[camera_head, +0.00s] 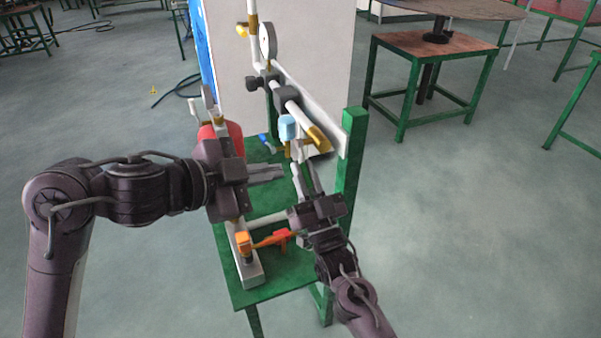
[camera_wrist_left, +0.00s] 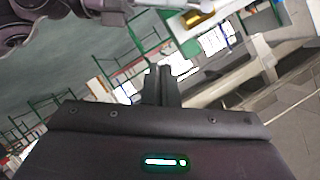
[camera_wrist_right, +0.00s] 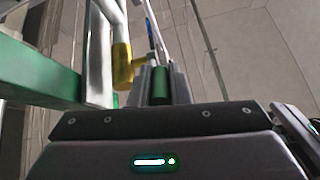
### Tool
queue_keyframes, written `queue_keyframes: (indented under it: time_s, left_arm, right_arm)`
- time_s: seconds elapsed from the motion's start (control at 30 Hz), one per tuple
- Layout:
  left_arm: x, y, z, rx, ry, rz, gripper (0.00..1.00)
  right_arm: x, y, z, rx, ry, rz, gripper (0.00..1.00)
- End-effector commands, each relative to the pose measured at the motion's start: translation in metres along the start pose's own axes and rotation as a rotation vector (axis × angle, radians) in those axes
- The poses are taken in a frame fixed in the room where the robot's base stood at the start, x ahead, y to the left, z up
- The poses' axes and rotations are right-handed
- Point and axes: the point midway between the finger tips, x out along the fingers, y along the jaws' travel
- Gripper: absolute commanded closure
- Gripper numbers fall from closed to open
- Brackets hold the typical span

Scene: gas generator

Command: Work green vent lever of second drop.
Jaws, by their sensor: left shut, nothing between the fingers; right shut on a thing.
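My right gripper (camera_head: 300,168) reaches up to the end of the pipework on the green stand. In the right wrist view its fingers (camera_wrist_right: 160,72) are shut on a small green lever (camera_wrist_right: 161,88), beside a brass fitting (camera_wrist_right: 123,64) on a grey pipe. In the head view I cannot make out the green lever. My left gripper (camera_head: 280,170) points right over the stand, close to the right gripper. Its fingers also show in the left wrist view (camera_wrist_left: 162,82), shut and empty.
The green stand (camera_head: 270,285) carries a rail with an orange valve (camera_head: 244,243) and orange handle at the front. A pressure gauge (camera_head: 267,42), pipe and light blue cap (camera_head: 287,128) stand behind. A green post (camera_head: 350,165) rises right of my right gripper.

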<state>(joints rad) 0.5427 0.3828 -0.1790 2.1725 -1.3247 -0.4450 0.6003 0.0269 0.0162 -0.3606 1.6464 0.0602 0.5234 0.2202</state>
Motion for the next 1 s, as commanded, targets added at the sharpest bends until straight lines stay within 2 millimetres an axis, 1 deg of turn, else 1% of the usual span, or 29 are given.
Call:
queue_keyframes:
  time_s: [0.17,0.4,0.47,0.5,0.6,0.7,0.83,1.0]
  left_arm:
    - [0.028,0.001,-0.001,-0.005,0.003,0.004,1.00]
    - [0.081,0.001,-0.001,-0.007,0.003,0.004,1.00]
    - [0.093,0.001,-0.001,-0.007,0.003,0.004,1.00]
    - [0.099,0.001,0.003,-0.006,-0.001,0.004,1.00]
    - [0.100,0.001,0.021,-0.008,-0.003,0.002,1.00]
    - [0.102,0.001,0.031,-0.005,-0.001,0.002,1.00]
    - [0.104,0.001,0.038,-0.003,-0.001,0.001,1.00]
    - [0.104,0.001,0.040,-0.002,0.000,0.001,1.00]
  right_arm:
    - [0.000,0.000,0.000,0.000,0.000,-0.001,1.00]
    - [0.000,0.000,0.000,0.000,0.000,-0.001,1.00]
    - [0.000,0.000,0.000,0.000,0.000,-0.001,1.00]
    - [0.000,0.000,0.000,0.000,0.000,0.000,1.00]
    - [0.000,0.000,0.000,0.000,0.000,0.000,1.00]
    - [0.000,0.000,0.000,0.000,0.000,0.000,1.00]
    - [0.000,0.000,0.000,-0.001,0.000,0.000,1.00]
    - [0.000,0.000,0.000,-0.001,0.000,0.000,1.00]
